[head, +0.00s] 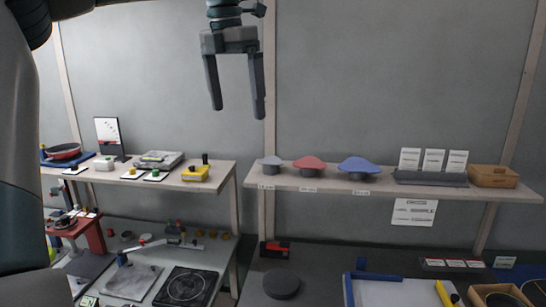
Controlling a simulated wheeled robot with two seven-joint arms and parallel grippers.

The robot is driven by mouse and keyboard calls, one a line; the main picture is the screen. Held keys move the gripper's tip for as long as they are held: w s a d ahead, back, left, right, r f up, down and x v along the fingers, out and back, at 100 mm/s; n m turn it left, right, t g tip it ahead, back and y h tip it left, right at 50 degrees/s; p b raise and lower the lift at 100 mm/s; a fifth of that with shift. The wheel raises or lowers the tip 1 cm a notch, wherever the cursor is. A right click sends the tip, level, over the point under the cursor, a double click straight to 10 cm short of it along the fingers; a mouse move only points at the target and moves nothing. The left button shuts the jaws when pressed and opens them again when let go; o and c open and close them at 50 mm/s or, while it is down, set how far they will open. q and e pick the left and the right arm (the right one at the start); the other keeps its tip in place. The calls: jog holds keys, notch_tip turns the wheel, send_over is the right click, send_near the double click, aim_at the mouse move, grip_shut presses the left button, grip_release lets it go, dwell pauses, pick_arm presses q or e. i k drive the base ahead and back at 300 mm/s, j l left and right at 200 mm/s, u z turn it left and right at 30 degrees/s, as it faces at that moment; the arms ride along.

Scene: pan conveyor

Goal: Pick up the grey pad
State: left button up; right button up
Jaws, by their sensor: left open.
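The grey pad (271,165) looks like a small pale grey cap on a darker round base. It stands upright at the left end of the right-hand shelf (390,189), above a small label. My left gripper (238,110) hangs from the top of the head view with its two fingers pointing down. It is open and empty, higher in the picture than the grey pad and a little to its left, clear of it. My right gripper is not in view.
A red pad (309,166) and a larger blue pad (359,168) stand right of the grey one. Cards and a wooden box (493,176) fill the shelf's right end. A yellow box (195,173) sits on the left shelf. A dark disc (282,284) lies on the lower table.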

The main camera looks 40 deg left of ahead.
aim_at(274, 160)
jog(key=i+j, duration=1)
jog(key=i, duration=0.2)
